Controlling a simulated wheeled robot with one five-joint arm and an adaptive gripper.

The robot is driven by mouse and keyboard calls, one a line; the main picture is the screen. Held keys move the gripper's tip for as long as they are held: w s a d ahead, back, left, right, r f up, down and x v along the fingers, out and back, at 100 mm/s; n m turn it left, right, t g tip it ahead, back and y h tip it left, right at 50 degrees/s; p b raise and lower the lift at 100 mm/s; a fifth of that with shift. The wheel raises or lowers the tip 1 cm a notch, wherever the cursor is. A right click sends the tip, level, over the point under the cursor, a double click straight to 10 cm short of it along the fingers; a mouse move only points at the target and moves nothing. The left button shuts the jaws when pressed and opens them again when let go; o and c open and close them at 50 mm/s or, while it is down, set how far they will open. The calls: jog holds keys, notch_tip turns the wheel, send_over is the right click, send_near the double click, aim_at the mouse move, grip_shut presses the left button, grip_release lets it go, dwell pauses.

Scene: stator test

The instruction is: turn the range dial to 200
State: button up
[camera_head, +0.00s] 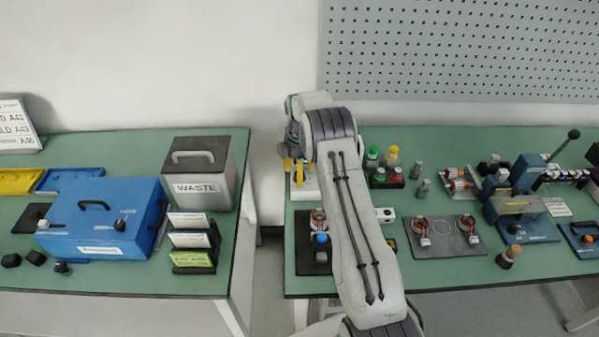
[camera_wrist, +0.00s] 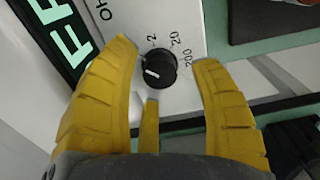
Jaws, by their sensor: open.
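The range dial (camera_wrist: 155,68) is a round black knob on a white meter face (camera_wrist: 185,15). Its white mark lies on the left side, away from the printed 2, 20 and 200. The 200 label is at the dial's right. A dark display (camera_wrist: 62,38) with lit green characters is at upper left. My gripper (camera_wrist: 163,53) is open, its yellow fingers on either side of the dial, with a gap on the right. Contact cannot be told. In the head view my gripper (camera_head: 293,164) is over the white meter (camera_head: 307,189), partly hidden by my arm.
On the right bench, a dark plate with a blue-topped part (camera_head: 321,239) lies in front of the meter. A gap separates this bench from the left one, which holds a blue box (camera_head: 100,220) and a waste bin (camera_head: 199,172).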

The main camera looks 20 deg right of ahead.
jog(key=shift+f, duration=0.55)
jog(key=shift+o, duration=0.2)
grip_shut()
